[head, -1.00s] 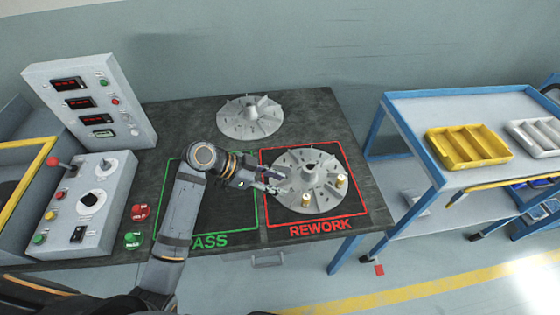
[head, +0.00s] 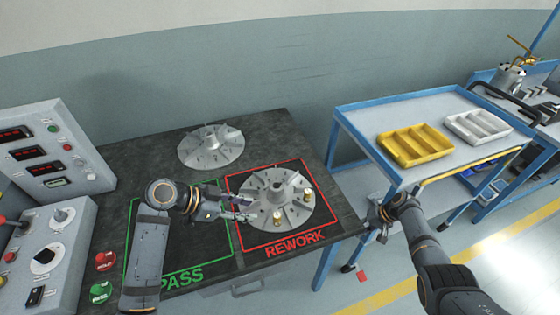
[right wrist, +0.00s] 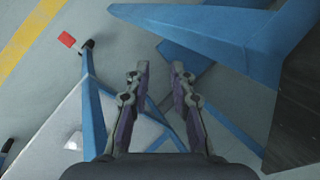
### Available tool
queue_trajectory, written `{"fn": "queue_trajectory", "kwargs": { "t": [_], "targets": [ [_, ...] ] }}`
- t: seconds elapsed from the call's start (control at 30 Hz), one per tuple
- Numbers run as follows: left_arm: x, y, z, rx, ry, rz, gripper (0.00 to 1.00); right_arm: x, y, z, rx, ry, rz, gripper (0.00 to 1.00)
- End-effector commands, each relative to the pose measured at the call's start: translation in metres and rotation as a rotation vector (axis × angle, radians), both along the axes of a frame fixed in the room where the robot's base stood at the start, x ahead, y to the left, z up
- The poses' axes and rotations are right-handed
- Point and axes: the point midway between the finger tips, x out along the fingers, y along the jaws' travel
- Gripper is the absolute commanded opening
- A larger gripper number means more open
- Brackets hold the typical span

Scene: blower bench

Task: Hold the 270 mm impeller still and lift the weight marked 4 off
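The finned grey impeller (head: 262,209) with two brass weights lies inside the red REWORK outline. One weight (head: 277,218) sits near its front edge, the other (head: 308,196) on its right side; their numbers are too small to read. A second grey impeller (head: 211,147) lies behind the green PASS outline. Which one is 270 mm cannot be read. My left gripper (head: 246,209) is at the left rim of the REWORK impeller; its grip is unclear. My right gripper (head: 380,222) is right of the bench, by the blue trolley; the right wrist view shows its fingers (right wrist: 160,72) apart and empty.
The blue-framed trolley (head: 365,106) stands right of the bench, with a yellow divided tray (head: 415,146) and a pale one (head: 478,127) on top. A control box (head: 45,250) stands at left. The PASS area (head: 180,240) is empty beneath my left arm.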

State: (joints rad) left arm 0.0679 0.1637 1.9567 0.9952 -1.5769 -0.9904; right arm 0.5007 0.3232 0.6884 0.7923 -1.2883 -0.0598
Motion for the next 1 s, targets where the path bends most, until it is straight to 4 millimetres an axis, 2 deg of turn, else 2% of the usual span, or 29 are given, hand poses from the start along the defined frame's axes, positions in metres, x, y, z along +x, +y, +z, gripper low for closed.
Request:
{"fn": "queue_trajectory", "kwargs": {
  "t": [0.03, 0.1, 0.27, 0.37, 0.4, 0.57, 0.63, 0.8, 0.9, 1.0],
  "targets": [
    [0.000, 0.000, 0.000, 0.000, 0.000, 0.000, 0.38, 0.017, 0.001, 0.026, 0.040, -0.016, 0.009, 0.23],
    [0.000, 0.000, 0.000, 0.000, 0.000, 0.000, 0.38, 0.034, 0.004, 0.061, 0.099, -0.032, 0.027, 0.23],
    [0.000, 0.000, 0.000, 0.000, 0.000, 0.000, 0.38, 0.061, 0.010, 0.131, 0.209, -0.071, 0.080, 0.23],
    [0.000, 0.000, 0.000, 0.000, 0.000, 0.000, 0.38, 0.074, 0.026, 0.171, 0.252, -0.104, 0.168, 0.23],
    [0.000, 0.000, 0.000, 0.000, 0.000, 0.000, 0.38, 0.078, 0.046, 0.178, 0.240, -0.121, 0.251, 0.23],
    [0.000, 0.000, 0.000, 0.000, 0.000, 0.000, 0.38, 0.087, 0.123, 0.181, 0.089, -0.188, 0.622, 0.23],
    [0.000, 0.000, 0.000, 0.000, 0.000, 0.000, 0.38, 0.090, 0.158, 0.188, 0.014, -0.218, 0.802, 0.23],
    [0.000, 0.000, 0.000, 0.000, 0.000, 0.000, 0.38, 0.094, 0.238, 0.224, -0.199, -0.287, 1.254, 0.23],
    [0.000, 0.000, 0.000, 0.000, 0.000, 0.000, 0.38, 0.094, 0.270, 0.248, -0.308, -0.306, 1.454, 0.23],
    [0.000, 0.000, 0.000, 0.000, 0.000, 0.000, 0.38, 0.093, 0.287, 0.266, -0.384, -0.312, 1.577, 0.23]
  ]
}}
